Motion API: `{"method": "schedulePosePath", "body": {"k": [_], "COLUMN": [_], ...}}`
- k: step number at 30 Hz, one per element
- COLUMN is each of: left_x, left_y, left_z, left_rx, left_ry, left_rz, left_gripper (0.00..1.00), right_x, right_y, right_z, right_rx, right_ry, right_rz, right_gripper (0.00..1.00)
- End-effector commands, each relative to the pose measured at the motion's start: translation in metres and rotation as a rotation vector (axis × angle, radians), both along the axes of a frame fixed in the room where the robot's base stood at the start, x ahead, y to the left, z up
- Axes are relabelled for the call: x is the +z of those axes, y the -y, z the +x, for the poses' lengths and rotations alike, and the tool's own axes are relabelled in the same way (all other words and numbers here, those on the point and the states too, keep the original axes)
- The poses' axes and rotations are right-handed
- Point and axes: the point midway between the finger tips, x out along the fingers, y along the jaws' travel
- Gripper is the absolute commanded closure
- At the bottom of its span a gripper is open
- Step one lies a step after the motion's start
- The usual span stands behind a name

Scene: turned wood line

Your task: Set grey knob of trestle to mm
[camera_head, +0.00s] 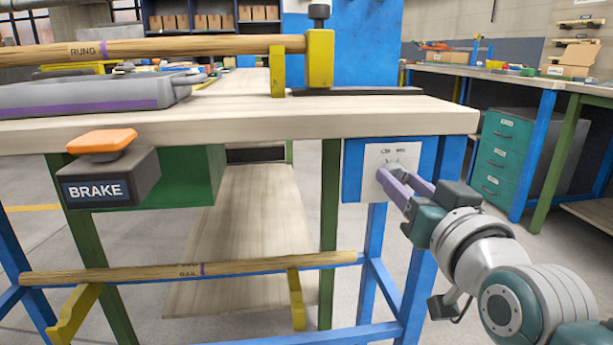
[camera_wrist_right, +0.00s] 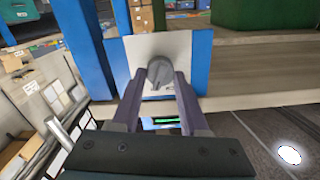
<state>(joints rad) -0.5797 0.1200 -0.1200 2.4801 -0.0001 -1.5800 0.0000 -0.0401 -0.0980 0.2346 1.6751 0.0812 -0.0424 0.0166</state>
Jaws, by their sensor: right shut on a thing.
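The grey knob (camera_wrist_right: 160,73) sits on a white plate (camera_head: 376,157) fixed to a blue panel under the trestle's table top. Small labels, which seem to read CM and MM, stand above it in the head view. My right gripper (camera_head: 388,179) reaches in from the right, its purple fingers at the plate. In the right wrist view, the fingers (camera_wrist_right: 160,80) are shut on the knob, one on each side. The fingers hide the knob in the head view, and I cannot tell which label it points to. My left gripper is not in view.
A wooden rung (camera_head: 150,48) lies in yellow holders above the table top (camera_head: 250,113), beside a grey tray (camera_head: 85,95). An orange-topped BRAKE box (camera_head: 106,178) hangs at the front left. A rail (camera_head: 190,268) lies below. A teal drawer cabinet (camera_head: 500,150) stands at right.

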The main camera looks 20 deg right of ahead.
Motion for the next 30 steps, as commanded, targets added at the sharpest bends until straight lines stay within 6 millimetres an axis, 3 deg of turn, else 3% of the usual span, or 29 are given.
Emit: {"method": "schedulePosePath", "body": {"k": [2,3,10,20,30], "left_x": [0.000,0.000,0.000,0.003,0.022], "left_y": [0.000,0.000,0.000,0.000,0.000], "left_z": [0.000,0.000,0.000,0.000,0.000], "left_rx": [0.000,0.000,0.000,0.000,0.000], "left_ry": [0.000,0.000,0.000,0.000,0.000], "left_rz": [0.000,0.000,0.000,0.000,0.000], "left_gripper": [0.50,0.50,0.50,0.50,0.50], "right_x": [-0.001,-0.001,0.000,0.000,0.001], "right_y": [0.000,0.000,0.000,-0.001,-0.015], "right_z": [0.000,0.000,0.000,-0.005,-0.063], "right_rx": [-0.001,-0.001,0.000,0.000,0.000], "right_ry": [-0.001,-0.001,-0.001,-0.002,-0.006], "right_rz": [0.003,0.003,0.001,0.000,0.002], "right_gripper": [1.00,0.53,0.27,0.26,0.26]}}
